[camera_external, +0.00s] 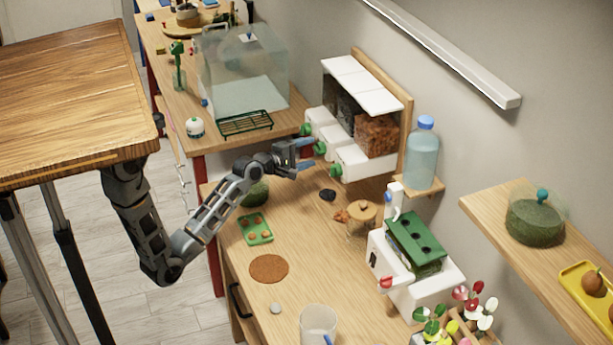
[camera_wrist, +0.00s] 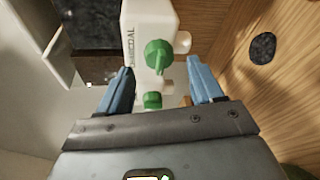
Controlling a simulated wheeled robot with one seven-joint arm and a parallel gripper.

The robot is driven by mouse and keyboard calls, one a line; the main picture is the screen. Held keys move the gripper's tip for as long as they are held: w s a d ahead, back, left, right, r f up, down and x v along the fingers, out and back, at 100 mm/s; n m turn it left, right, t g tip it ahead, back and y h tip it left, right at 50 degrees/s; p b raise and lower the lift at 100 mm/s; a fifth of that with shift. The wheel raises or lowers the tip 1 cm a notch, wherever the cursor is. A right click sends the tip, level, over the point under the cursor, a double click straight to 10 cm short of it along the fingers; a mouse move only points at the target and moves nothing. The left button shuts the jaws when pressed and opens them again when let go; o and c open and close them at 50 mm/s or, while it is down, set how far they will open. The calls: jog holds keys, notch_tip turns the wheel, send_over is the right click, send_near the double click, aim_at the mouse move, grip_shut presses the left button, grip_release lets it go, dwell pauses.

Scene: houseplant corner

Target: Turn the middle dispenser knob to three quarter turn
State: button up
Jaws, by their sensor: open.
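The dispenser (camera_external: 345,158) is a white unit against the wall with three front blocks, each bearing a green knob. The middle knob (camera_external: 320,147) is just beyond my gripper (camera_external: 308,153), whose blue fingers reach toward it from the left. In the wrist view my gripper (camera_wrist: 160,67) is open, with one finger on each side of a green knob (camera_wrist: 158,55) on a white, lettered block. No grip on that knob shows. Another green knob (camera_wrist: 152,100) lies lower between the fingers. The knob's exact turn angle is hard to read.
The nearest knob (camera_external: 335,170) and far knob (camera_external: 305,129) flank the middle one closely. A dark oval (camera_external: 327,195) lies on the wooden table below. A glass tank (camera_external: 245,75) stands behind left; a water bottle (camera_external: 422,155) stands on a shelf to the right.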

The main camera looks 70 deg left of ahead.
jog(key=v, duration=0.5)
jog(key=shift+b, duration=0.3)
jog(key=shift+w, duration=0.1)
